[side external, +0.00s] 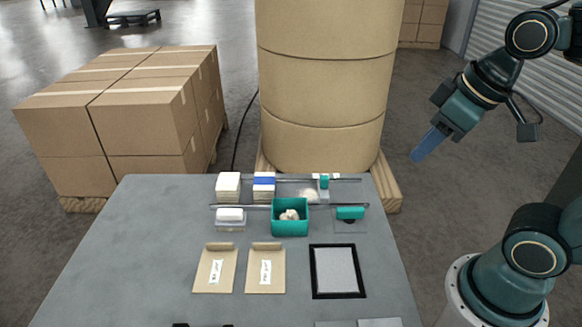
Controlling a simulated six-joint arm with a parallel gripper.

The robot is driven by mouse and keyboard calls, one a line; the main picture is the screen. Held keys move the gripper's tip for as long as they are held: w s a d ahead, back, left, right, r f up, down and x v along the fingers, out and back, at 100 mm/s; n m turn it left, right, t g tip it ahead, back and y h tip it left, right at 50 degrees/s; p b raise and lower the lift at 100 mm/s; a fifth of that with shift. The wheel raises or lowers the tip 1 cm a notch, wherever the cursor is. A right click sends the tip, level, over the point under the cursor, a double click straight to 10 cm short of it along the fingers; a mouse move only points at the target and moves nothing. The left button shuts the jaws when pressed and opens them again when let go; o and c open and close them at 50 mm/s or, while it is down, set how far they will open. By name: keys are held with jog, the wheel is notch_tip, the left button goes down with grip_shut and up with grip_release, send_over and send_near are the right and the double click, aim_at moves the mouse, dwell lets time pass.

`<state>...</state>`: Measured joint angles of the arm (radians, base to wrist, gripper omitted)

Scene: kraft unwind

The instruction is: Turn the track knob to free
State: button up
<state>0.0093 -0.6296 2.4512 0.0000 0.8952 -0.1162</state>
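My gripper (428,143) hangs in the air at the upper right, well away from the table and to the right of the big kraft roll. Its blue end points down and left. From this side the fingers overlap, so I cannot see whether there is a gap between them. No thing shows in it. I cannot make out for sure which part is the track knob. Two thin rails cross the back of the table, with a small teal block (324,182) at the rear one and a wider teal piece (350,212) at the right end of the front one.
The grey table (130,260) holds a teal bin (290,228) with pale bits, white stacks (228,187), two kraft envelopes (215,270) and a black-framed panel (338,298). Kraft rolls (320,90) stand behind it on a pallet. Boxes (140,120) are stacked at left.

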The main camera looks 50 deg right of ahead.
jog(key=w+f+n+g, duration=0.2)
jog(key=w+f+n, duration=0.15)
jog(key=w, duration=0.35)
jog(key=n+g, duration=0.3)
jog(key=n, duration=0.1)
send_over(351, 209)
notch_tip(351, 209, down, 7)
jog(key=shift+f, duration=6.85)
grip_shut()
